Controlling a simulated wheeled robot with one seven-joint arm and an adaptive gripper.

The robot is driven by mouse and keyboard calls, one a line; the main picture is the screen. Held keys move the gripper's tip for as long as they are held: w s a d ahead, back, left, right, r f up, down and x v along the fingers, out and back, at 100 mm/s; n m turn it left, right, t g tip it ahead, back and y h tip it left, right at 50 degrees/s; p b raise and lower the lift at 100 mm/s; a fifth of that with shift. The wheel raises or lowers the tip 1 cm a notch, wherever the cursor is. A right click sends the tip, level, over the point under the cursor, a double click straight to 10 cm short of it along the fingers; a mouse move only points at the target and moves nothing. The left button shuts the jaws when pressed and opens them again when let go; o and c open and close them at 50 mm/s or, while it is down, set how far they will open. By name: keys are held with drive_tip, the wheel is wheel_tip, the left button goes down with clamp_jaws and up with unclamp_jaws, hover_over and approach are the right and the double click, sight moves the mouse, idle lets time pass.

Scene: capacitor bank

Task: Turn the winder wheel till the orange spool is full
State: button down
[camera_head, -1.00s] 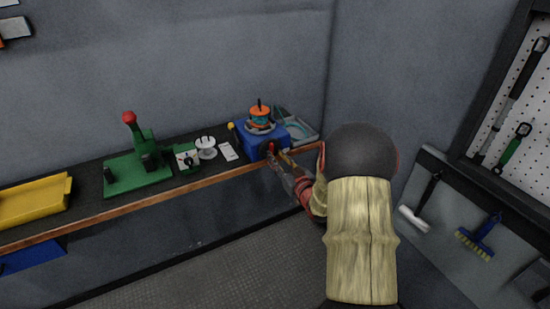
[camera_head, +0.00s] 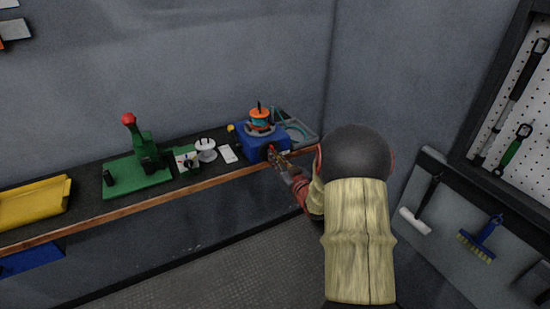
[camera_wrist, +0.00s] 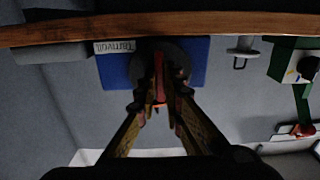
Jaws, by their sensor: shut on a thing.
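The winder is a blue box (camera_head: 262,139) at the right end of the bench. The orange spool (camera_head: 260,115) stands upright on top of it; how full it is cannot be made out. The winder wheel (camera_wrist: 178,62) is a dark disc on the box's front face, largely behind my fingers in the wrist view. My gripper (camera_wrist: 159,88) is shut on a red part at the wheel, which looks like its handle. In the head view my gripper (camera_head: 273,154) is at the front of the blue box.
A grey tray (camera_head: 299,134) is behind and right of the winder. The wooden bench edge (camera_wrist: 60,33) runs close to my gripper.

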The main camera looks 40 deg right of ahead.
drive_tip(key=shift+m, duration=0.3)
drive_tip(key=shift+m+p, duration=4.85)
drive_tip(key=shift+m, duration=3.75)
drive_tip(key=c, duration=1.9)
unclamp_jaws()
